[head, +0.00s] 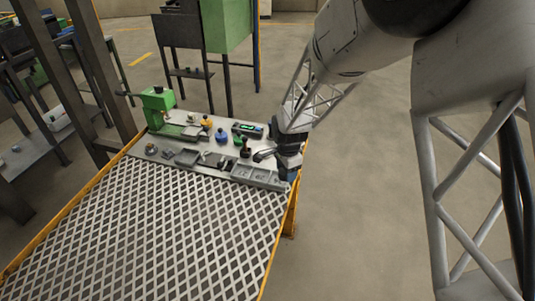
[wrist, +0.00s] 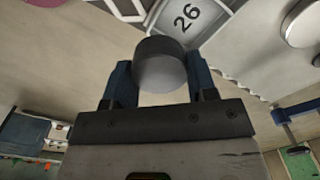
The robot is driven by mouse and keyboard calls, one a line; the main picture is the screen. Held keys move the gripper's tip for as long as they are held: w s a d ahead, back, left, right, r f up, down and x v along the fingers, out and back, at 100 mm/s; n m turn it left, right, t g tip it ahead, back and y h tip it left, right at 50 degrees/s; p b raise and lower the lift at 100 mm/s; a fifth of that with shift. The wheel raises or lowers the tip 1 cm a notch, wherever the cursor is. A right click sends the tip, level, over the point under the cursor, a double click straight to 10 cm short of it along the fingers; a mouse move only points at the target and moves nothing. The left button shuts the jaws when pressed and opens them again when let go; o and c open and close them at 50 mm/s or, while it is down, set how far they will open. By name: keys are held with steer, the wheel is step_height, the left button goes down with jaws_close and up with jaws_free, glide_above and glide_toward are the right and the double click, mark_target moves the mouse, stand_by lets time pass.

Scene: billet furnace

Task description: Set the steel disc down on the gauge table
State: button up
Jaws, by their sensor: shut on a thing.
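My gripper (wrist: 159,80) is shut on the steel disc (wrist: 162,63), a short round piece with a dark side and a paler grey face, held between two blue fingers in the wrist view. In the head view my gripper (head: 289,170) is at the right end of a pale work surface (head: 222,128), by a row of grey trays. The disc cannot be made out there. A tray compartment marked 26 (wrist: 187,17) lies just beyond the disc in the wrist view. I cannot tell whether the disc touches anything below it. Which surface is the gauge table is not clear.
A green machine (head: 158,103) stands at the surface's left end. Small blue (head: 221,135) and yellow (head: 207,122) knobbed pieces and a dark device with a green display (head: 247,129) stand behind the trays. A metal lattice (head: 150,230) fills the front. Open floor lies right.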

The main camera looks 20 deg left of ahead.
steer(key=a+n, duration=0.1)
steer(key=w+a, duration=0.1)
steer(key=a, duration=0.1)
steer(key=a+r+n, duration=0.1)
steer(key=shift+w+a+n, duration=0.3)
steer(key=shift+w, duration=0.05)
steer(key=shift+w+a, duration=0.1)
glide_above(265, 150)
steer(key=shift+f, duration=0.75)
steer(key=shift+f, duration=0.1)
steer(key=shift+f, duration=1.65)
steer(key=shift+f, duration=0.15)
